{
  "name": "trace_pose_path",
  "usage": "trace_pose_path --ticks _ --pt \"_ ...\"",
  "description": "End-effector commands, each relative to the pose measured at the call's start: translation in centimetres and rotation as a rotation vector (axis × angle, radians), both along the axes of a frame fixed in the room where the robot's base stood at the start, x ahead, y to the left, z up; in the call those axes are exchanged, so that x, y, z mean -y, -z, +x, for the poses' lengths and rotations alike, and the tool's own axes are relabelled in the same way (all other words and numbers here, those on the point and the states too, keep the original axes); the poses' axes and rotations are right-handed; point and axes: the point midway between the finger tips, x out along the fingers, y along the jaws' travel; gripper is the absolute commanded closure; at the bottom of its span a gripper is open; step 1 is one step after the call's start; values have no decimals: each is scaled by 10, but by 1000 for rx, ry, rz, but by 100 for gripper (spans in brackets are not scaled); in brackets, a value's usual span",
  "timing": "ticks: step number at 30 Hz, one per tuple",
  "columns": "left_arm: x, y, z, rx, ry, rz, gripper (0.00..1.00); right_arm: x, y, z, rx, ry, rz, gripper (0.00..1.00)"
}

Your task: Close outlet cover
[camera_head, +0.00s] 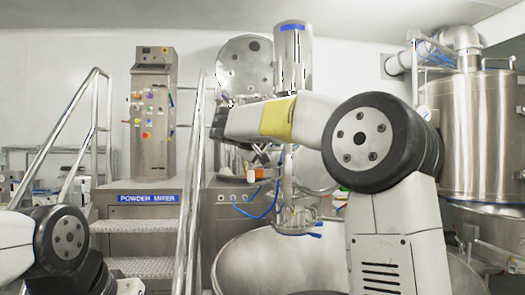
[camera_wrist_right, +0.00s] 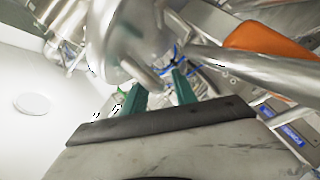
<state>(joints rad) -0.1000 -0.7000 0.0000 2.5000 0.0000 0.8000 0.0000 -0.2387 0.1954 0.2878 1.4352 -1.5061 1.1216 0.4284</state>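A round steel cover with dark spots (camera_head: 245,62) stands upright and faces me at the mixer, beside a vertical steel cylinder (camera_head: 292,55). I cannot tell for sure that it is the outlet cover. My right arm reaches left across the head view, its wrist in front of the mixer and just below this cover.
Steel handrails (camera_head: 193,190) and steps (camera_head: 140,267) stand left of the mixer. A large steel vessel (camera_head: 280,255) fills the lower middle. A steel tank (camera_head: 480,130) stands at right. In the wrist view, an orange part (camera_wrist_right: 268,40) and a steel bar (camera_wrist_right: 250,70) are close on the right.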

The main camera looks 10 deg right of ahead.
Motion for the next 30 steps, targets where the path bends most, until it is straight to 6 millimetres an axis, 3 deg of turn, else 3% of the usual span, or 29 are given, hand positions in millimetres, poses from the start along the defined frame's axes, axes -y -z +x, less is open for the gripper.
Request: trace_pose_path --ticks 6,12,30 --pt "0 0 0 0 0 0 100 0 0 0 0 0 0 67" --pt "0 0 0 0 0 0 100 0 0 0 1 0 1 100" --pt "0 0 0 0 0 0 100 0 0 0 -1 0 1 100"
